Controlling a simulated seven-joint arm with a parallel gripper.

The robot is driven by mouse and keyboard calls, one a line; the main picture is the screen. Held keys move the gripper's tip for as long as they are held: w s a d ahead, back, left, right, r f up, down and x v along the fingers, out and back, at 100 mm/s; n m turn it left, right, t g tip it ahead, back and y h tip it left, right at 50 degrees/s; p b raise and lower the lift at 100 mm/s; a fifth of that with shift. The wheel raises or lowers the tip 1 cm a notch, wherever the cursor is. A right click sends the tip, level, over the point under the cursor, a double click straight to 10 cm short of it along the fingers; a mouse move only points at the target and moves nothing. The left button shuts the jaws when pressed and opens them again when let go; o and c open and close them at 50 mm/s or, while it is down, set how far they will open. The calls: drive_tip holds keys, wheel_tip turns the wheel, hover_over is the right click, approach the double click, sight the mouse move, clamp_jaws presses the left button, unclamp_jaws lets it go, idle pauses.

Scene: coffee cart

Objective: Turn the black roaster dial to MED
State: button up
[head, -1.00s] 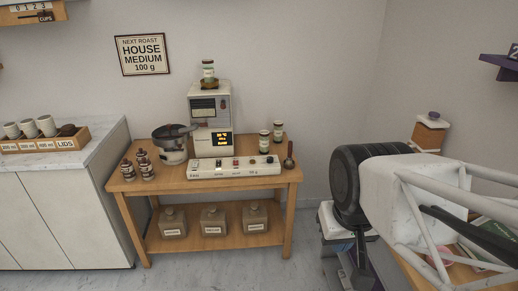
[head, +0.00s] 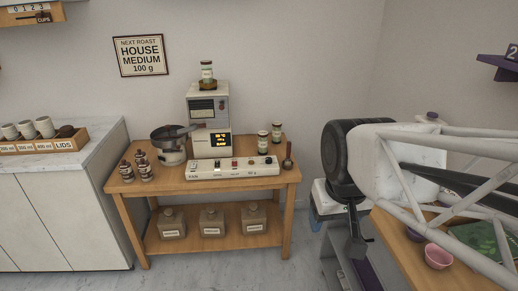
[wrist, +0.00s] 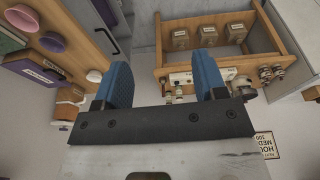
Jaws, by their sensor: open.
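The roaster (head: 209,107) stands on a wooden table against the back wall, with a lit display on its front. A long pale control panel (head: 205,175) lies before it, with small knobs and a red part. A small black knob (head: 268,161) sits near the panel's right end; its setting and labels are too small to read. My gripper (wrist: 163,75) shows two blue fingers spread apart with nothing between them. The panel shows beyond the fingers in the wrist view (wrist: 180,78), well apart from them. In the head view my arm is at the right, away from the table.
A pan on a scale-like base (head: 172,145), brown bottles (head: 145,168) and jars (head: 276,132) share the table. Labelled canisters (head: 212,221) stand on its lower shelf. A counter is at left. A wooden surface with a pink bowl (head: 438,257) is at right. Floor between is clear.

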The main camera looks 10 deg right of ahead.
drive_tip(key=w+r+n, duration=0.1)
drive_tip(key=w+r, duration=0.1)
drive_tip(key=w, duration=0.8)
drive_tip(key=w+r+n, duration=0.1)
drive_tip(key=w+r, duration=0.1)
drive_tip(key=w, duration=0.9)
drive_tip(key=n+g, duration=0.3)
drive_tip(key=n, duration=0.4)
hover_over(269, 159)
wheel_tip(269, 159, down, 31)
drive_tip(key=shift+s+r, duration=0.1)
drive_tip(key=shift+s, duration=0.05)
drive_tip(key=shift+w+f, duration=0.3)
drive_tip(key=shift+f, duration=0.2)
drive_tip(key=shift+f, duration=0.2)
drive_tip(key=shift+f, duration=3.75)
